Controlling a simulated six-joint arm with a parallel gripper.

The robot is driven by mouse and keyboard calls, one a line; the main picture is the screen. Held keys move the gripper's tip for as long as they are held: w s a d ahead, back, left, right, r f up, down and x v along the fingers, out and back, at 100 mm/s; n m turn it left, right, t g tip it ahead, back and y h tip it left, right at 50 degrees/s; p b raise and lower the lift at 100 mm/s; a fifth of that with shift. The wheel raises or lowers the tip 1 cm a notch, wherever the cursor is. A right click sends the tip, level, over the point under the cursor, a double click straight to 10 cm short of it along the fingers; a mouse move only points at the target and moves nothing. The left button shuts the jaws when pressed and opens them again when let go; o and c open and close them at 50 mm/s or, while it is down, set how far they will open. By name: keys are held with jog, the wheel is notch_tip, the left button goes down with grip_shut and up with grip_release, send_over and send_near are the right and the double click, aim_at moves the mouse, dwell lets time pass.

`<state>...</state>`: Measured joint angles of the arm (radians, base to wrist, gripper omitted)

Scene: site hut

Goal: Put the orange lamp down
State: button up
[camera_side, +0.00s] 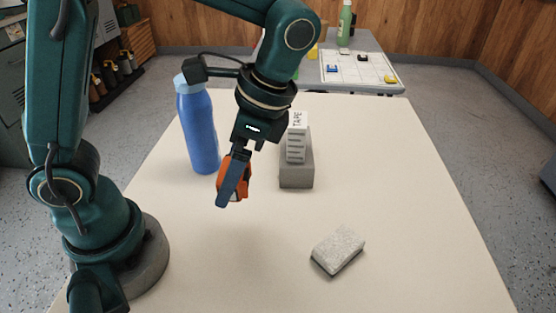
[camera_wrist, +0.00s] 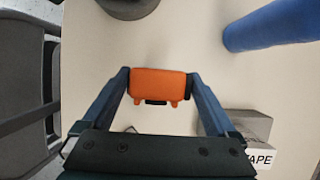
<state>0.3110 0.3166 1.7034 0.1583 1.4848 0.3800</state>
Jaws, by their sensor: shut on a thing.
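The orange lamp (camera_wrist: 158,83) is between the two fingers of my gripper (camera_wrist: 158,86) in the wrist view. My gripper (camera_side: 232,182) is shut on it. In the side view the orange lamp (camera_side: 247,184) is partly hidden behind a finger. My gripper points down over the pale table (camera_side: 400,180), to the right of a blue bottle. The lamp looks to be above the tabletop, but the exact height is hard to tell.
The blue bottle (camera_side: 200,130) stands left of my gripper. A grey block (camera_side: 296,177) with a box marked TAPE (camera_side: 297,145) stands to the right. A light grey sponge-like block (camera_side: 338,250) lies nearer the front. The table's right side is clear.

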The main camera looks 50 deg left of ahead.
jog(key=shift+s+d+f+m, duration=0.2)
jog(key=shift+s+d+m, duration=0.1)
jog(key=shift+s+d, duration=0.25)
send_over(247, 295)
jog(key=f, duration=0.4)
jog(key=w+d+f, duration=0.1)
jog(key=f, duration=0.1)
jog(key=shift+f, duration=2.3)
jog(key=shift+o, duration=1.4)
jog(key=shift+f, duration=0.15)
